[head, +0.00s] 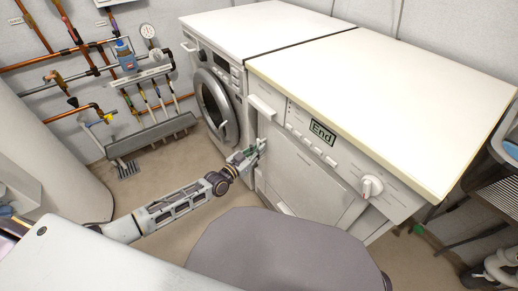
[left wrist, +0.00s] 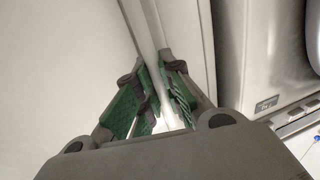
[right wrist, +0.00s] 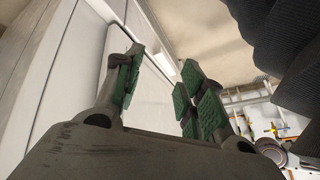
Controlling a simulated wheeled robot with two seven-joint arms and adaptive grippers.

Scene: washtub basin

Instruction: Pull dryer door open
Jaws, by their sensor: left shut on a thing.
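The white dryer (head: 320,150), with an "End" display and a round knob, stands at the centre right in the head view. Its flat front door (head: 300,176) is seen from above at a slant. My left gripper (head: 249,155) is at the dryer's left front edge. In the left wrist view, my left gripper (left wrist: 157,72) has its green pads closed around a thin white upright edge (left wrist: 153,30), which looks like the door's edge or handle. My right gripper (right wrist: 163,60) shows only in its wrist view, fingers apart and empty, near white panels.
A washing machine (head: 214,95) with a round dark door stands left of the dryer. Pipes and hoses (head: 140,80) cover the back wall. A dark rack (head: 490,190) stands at the right. Bare floor (head: 165,165) lies left of the machines.

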